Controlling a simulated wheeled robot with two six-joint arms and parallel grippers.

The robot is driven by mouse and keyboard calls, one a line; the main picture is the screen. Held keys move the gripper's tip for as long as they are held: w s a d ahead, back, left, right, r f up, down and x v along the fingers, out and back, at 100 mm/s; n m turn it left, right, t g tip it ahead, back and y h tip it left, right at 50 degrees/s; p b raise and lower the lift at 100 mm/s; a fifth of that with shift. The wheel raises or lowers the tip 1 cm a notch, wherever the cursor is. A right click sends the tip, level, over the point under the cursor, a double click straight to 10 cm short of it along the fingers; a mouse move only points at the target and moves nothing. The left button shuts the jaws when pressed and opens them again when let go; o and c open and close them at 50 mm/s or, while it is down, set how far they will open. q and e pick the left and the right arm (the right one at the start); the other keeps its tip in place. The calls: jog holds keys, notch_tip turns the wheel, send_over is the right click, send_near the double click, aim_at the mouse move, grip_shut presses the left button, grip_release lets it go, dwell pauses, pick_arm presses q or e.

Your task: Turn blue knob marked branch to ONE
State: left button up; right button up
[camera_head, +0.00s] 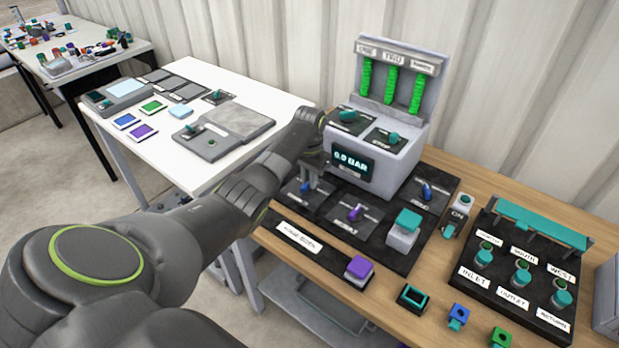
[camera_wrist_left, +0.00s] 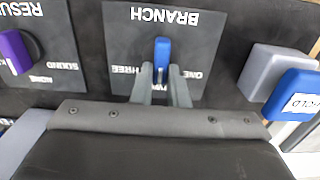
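The blue knob (camera_wrist_left: 161,53) sits on a dark plate marked BRANCH (camera_wrist_left: 125,35), which appears upside down in the left wrist view. The knob points straight, between the labels THREE on the left and ONE on the right. The two fingers of my left gripper (camera_wrist_left: 161,78) stand close on either side of the knob's near part; I cannot tell whether they touch it. In the head view my left gripper (camera_head: 313,178) reaches down over this plate, and the blue knob (camera_head: 304,186) shows beside the fingers. My right gripper is not in view.
A purple knob (camera_wrist_left: 14,52) is on the neighbouring plate. A grey block (camera_wrist_left: 272,72) and a blue piece (camera_wrist_left: 296,95) are on the other side. The gauge box (camera_head: 385,160) rises just behind. A purple button (camera_head: 359,267) and teal button (camera_head: 408,220) stand nearer the front.

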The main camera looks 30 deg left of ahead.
pick_arm(q)
grip_shut()
jog(key=n+p, duration=0.2)
jog(key=p, duration=0.1)
jog(key=shift+a+r+n, duration=0.15)
jog(key=shift+r+n, duration=0.15)
jog(key=shift+n, duration=0.1)
jog(key=n+p, duration=0.2)
jog(key=n, duration=0.1)
jog(key=n+p, duration=0.1)
jog(key=shift+a, duration=0.25)
jog(key=n+p, duration=0.1)
jog(key=n, duration=0.1)
jog(key=n+p, duration=0.1)
jog(key=n, duration=0.2)
jog(key=shift+s+a+f+p, duration=0.2)
jog(key=shift+p, duration=0.1)
jog(key=shift+n, duration=0.3)
jog(key=o, duration=0.6)
grip_release()
